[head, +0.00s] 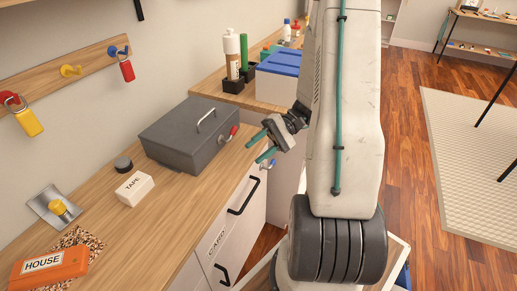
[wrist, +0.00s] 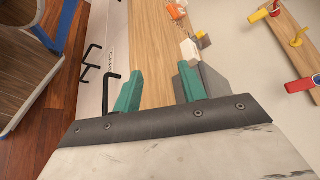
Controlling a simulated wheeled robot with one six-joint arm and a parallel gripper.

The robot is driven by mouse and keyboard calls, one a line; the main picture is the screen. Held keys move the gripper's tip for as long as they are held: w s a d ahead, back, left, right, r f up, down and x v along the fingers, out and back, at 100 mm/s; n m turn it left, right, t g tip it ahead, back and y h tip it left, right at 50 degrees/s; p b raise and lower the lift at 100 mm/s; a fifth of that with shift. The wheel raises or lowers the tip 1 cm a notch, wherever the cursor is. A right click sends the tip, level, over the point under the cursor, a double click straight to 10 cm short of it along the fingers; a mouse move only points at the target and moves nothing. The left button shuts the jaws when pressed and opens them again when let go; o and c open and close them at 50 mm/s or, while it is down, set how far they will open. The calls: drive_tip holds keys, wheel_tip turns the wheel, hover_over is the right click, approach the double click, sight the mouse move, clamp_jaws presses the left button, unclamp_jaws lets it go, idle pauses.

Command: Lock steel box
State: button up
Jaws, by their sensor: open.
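The grey steel box (head: 180,138) stands on the wooden counter with its lid down and a metal handle on top. A small red piece (head: 233,130) shows at its front right side, beside a pale metal part; I cannot tell whether it is a lock. My gripper (head: 257,150) has teal fingers spread apart and empty, just right of the box and apart from it. In the wrist view the fingers (wrist: 158,88) are open, with part of the box (wrist: 215,88) behind the right one. A red padlock (head: 127,70) and a yellow padlock (head: 28,121) hang on the wall rack.
A blue-lidded bin (head: 278,75) and bottles (head: 232,55) stand behind. Black drawer handles (head: 243,195) stick out in front.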

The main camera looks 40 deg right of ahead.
sight(233, 130)
drive_tip(key=c, duration=0.3)
drive_tip(key=shift+w+a, duration=0.25)
drive_tip(key=shift+a, duration=0.15)
clamp_jaws()
drive_tip(key=w+a+r+n+g+h, duration=0.1)
drive_tip(key=a+r+n+g+h, duration=0.1)
drive_tip(key=a+n+g+h, duration=0.3)
drive_tip(key=w+a+r+n+g+h, duration=0.25)
drive_tip(key=a+n+g+h, duration=0.2)
drive_tip(key=a, duration=0.25)
drive_tip(key=w+d+r+n+t+h, duration=0.25)
drive_tip(key=w+r+t+h, duration=0.2)
drive_tip(key=h, duration=0.35)
drive_tip(key=w+d+r+m+t+h, duration=0.1)
drive_tip(key=w+d+r+t+h, duration=0.25)
drive_tip(key=w, duration=0.35)
drive_tip(key=shift+g, duration=0.25)
drive_tip(key=x, duration=1.4)
drive_tip(key=shift+s+d+f, duration=0.1)
drive_tip(key=shift+s+f, duration=0.05)
drive_tip(key=shift+s, duration=0.1)
